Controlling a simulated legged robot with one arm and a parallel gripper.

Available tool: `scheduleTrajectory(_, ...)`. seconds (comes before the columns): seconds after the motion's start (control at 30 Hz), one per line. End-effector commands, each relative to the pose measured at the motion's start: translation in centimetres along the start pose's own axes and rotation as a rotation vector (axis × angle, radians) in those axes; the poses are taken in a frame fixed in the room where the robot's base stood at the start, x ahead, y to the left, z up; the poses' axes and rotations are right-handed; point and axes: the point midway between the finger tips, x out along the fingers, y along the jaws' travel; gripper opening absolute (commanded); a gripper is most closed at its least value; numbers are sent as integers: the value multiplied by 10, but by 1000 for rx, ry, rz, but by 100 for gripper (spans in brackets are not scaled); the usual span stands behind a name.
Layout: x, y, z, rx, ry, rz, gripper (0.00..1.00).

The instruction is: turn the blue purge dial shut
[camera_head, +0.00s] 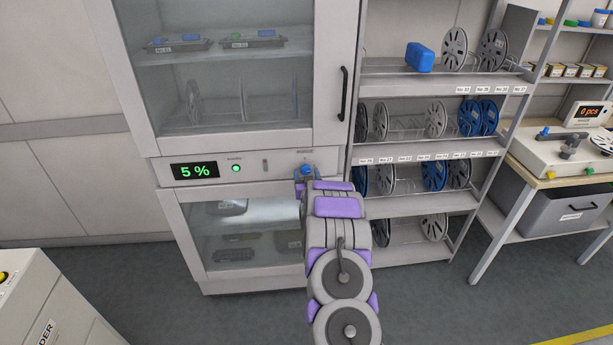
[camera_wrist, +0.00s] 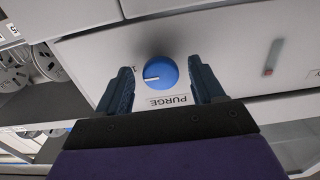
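The blue purge dial (camera_wrist: 160,73) sits on the white panel of the dry cabinet, above a PURGE label in the wrist view. Its pale pointer mark is toward the left of its face in that view. My gripper (camera_wrist: 163,84) is open, with one dark finger on each side of the dial and a visible gap to each. Whether the fingertips reach as deep as the dial's face is hard to tell. In the head view the dial (camera_head: 306,170) shows just beyond the end of my arm, which partly covers the area below it.
The cabinet's display (camera_head: 195,171) reads 5 %, with a lit green lamp (camera_head: 236,168) beside it. A glass door with a black handle (camera_head: 343,93) is above the panel. A reel rack (camera_head: 440,78) stands close to the right.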

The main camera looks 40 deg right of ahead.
Motion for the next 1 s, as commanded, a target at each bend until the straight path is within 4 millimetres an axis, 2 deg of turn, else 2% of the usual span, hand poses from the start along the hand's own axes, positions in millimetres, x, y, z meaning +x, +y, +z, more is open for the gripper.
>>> scheduleTrajectory(0.07, 0, 0, 0, 0, 0, 0, 61)
scheduleTrajectory(0.57, 0, 0, 0, 0, 1, 0, 14)
scheduleTrajectory(0.77, 0, 0, 0, -13, 1, 0, 14)
scheduleTrajectory(1.0, 0, 1, -1, -106, 0, 1, 14)
